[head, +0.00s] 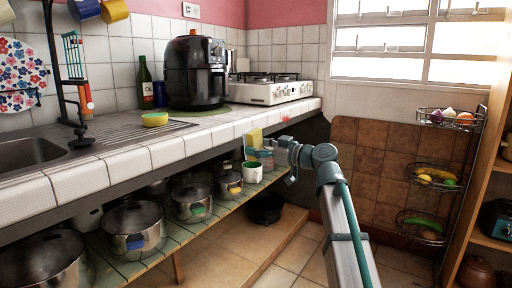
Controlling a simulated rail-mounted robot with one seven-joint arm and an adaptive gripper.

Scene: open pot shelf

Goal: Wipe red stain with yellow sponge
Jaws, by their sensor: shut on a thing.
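My gripper (255,153) is at the counter's front edge, above the lower shelf. It is shut on a yellow block (254,137) that looks like the yellow sponge; the fingers hide part of it. Another yellow, sponge-like piece with a green side (155,119) lies on the counter by the sink's drainer. I cannot make out a red stain for sure. A small reddish spot (285,117) shows near the stove at the counter edge, too small to identify.
A white-and-green mug (252,172) stands just below my gripper on the slatted lower shelf (223,211), with several lidded pots to the left. The tiled counter (130,166) holds a black air fryer (196,75), a green bottle (145,84) and a stove (270,92).

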